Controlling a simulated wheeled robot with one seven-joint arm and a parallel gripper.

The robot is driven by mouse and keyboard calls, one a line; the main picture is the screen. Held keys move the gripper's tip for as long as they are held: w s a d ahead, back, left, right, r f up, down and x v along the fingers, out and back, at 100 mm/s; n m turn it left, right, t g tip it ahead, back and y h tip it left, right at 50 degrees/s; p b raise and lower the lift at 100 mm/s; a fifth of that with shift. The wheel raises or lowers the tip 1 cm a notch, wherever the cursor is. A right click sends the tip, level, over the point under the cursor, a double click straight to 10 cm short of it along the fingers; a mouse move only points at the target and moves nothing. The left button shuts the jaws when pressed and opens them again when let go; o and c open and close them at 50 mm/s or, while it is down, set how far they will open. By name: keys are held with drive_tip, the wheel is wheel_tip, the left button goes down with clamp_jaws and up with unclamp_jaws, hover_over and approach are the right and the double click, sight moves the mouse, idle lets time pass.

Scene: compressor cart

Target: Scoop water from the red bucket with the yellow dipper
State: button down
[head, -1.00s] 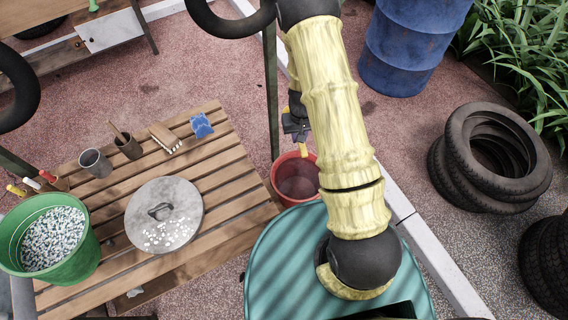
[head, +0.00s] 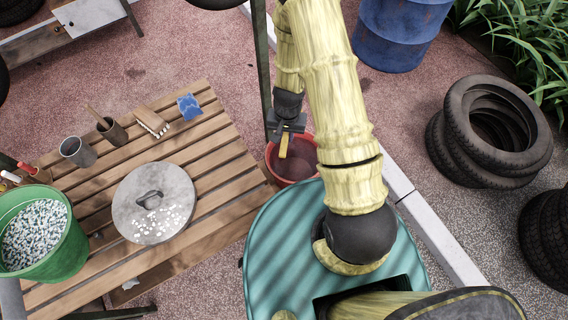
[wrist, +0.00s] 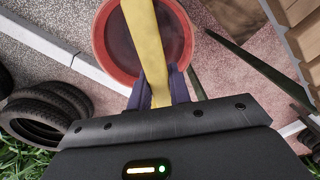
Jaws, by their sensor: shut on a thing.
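The red bucket (head: 308,164) stands on the ground to the right of the slatted table, partly hidden by my arm in the head view. It holds dark liquid and also shows in the wrist view (wrist: 102,42). My gripper (head: 287,128) is above the bucket, shut on the yellow dipper (head: 284,146). In the wrist view, my gripper (wrist: 160,88) has its dark fingers on both sides of the dipper's yellow handle (wrist: 148,45), which reaches across the bucket's opening. The dipper's far end is out of view, so I cannot tell whether it touches the water.
The slatted table (head: 224,165) carries a grey round lid (head: 128,215), a green bucket (head: 75,245) of pellets, cups, a brush (head: 152,121) and a blue cloth (head: 188,106). A dark post (head: 262,60) stands close by the gripper. Stacked tyres (head: 490,130) and a blue barrel (head: 395,35) are right.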

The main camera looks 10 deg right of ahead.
drive_tip(key=s+a+f+m+b, duration=0.2)
drive_tip(key=s+f+m+b, duration=0.1)
drive_tip(key=s, duration=0.3)
drive_tip(key=shift+s+f+m, duration=0.35)
drive_tip(key=shift+m, duration=0.25)
drive_tip(key=shift+w+d+r+g+p, duration=0.1)
drive_tip(key=shift+w+g+p, duration=0.05)
drive_tip(key=shift+g+p, duration=0.45)
